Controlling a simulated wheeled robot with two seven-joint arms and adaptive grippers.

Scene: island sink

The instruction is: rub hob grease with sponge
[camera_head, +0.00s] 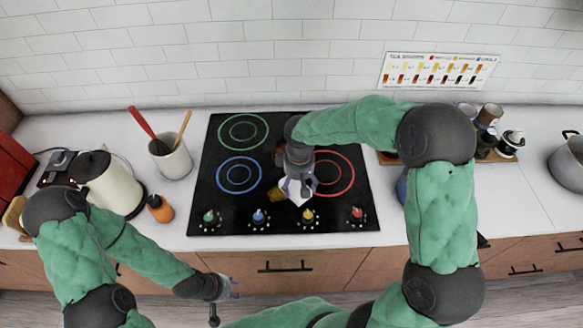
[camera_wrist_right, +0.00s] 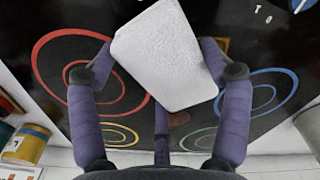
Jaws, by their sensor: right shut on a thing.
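The black hob (camera_head: 230,207) has coloured rings and a row of knobs along its front. My right gripper (camera_head: 298,186) is over the middle of the hob. It is shut on a white sponge (camera_wrist_right: 168,58), whose pale face shows between the fingers in the right wrist view. A yellowish-brown patch (camera_head: 275,196) shows beside the sponge on the hob, and a brown patch (camera_wrist_right: 179,118) shows behind the fingers in the wrist view. I cannot tell whether the sponge touches the hob. My left gripper (camera_head: 230,288) is open and empty in front of the counter.
Left of the hob stand a utensil crock (camera_head: 171,160), a cream kettle (camera_head: 108,185) and an orange bottle (camera_head: 160,209). Cups and jars (camera_head: 488,117) stand right of the hob, partly behind my right arm. A pot (camera_head: 568,160) stands at the far right.

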